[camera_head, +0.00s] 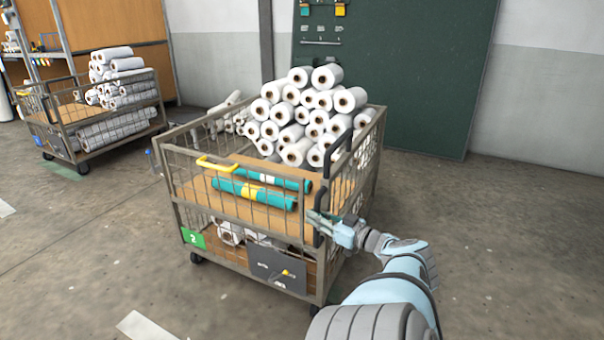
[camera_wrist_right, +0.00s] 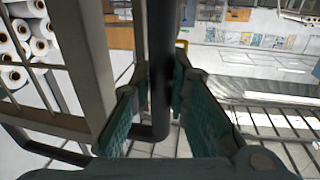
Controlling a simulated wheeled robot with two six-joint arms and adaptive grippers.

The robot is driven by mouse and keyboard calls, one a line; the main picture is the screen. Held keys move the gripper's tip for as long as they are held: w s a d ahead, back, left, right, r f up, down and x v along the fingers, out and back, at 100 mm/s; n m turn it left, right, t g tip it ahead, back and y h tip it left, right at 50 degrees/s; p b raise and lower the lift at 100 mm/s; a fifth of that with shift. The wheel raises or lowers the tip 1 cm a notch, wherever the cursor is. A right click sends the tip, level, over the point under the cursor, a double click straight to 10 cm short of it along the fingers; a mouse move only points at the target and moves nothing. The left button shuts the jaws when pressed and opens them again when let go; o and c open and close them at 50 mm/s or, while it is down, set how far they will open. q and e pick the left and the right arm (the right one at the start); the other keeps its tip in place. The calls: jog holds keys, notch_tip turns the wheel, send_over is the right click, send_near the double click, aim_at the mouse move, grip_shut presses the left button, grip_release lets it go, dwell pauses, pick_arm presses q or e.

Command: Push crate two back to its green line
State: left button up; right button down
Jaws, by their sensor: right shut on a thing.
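Crate two (camera_head: 187,218) is a wheeled mesh-sided crate with a green tag marked 2 (camera_head: 193,238) at its lower left corner. It stands in the middle of the head view, loaded with white rolls. My right gripper (camera_head: 322,224) is shut on the crate's black upright handle (camera_head: 324,190) at the near right corner. In the right wrist view, the dark handle bar (camera_wrist_right: 163,75) runs between the two green finger pads (camera_wrist_right: 152,115). I cannot make out a green line on the floor by this crate. My left gripper is not in view.
A second crate (camera_head: 88,142) with white rolls stands at the far left. A dark green board (camera_head: 425,75) stands against the wall behind. White floor marks (camera_head: 145,327) lie at the front. The floor (camera_head: 500,240) to the right is clear.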

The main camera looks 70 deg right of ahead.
dwell(0.3)
jog(key=c, duration=1.5)
grip_release()
jog(key=shift+d+f, duration=0.1)
jog(key=shift+c, duration=0.2)
jog(key=shift+s, duration=0.1)
jog(key=v, duration=1.2)
